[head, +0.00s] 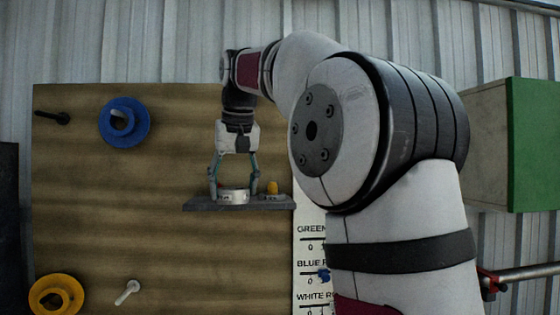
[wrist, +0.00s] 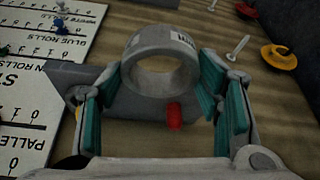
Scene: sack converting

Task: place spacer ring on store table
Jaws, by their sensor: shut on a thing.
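The spacer ring (head: 233,196) is a pale grey band with a dark printed mark. In the wrist view the ring (wrist: 128,68) sits between the fingertips, with its round hole facing the camera. My gripper (head: 234,186) is shut on it, with one teal-padded finger on each side; the gripper (wrist: 165,85) also shows in the wrist view. The ring is at a small dark grey shelf (head: 200,204) on the wooden board. I cannot tell whether it touches the shelf. No store table can be made out.
A yellow knob (head: 272,187) stands on the shelf, close right of the ring. The wooden board (head: 120,210) carries a blue roll (head: 137,134), a yellow roll (head: 40,300) and bare pegs. A white scale chart (head: 311,260) hangs right of the shelf. A red cylinder (wrist: 174,115) shows below the ring.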

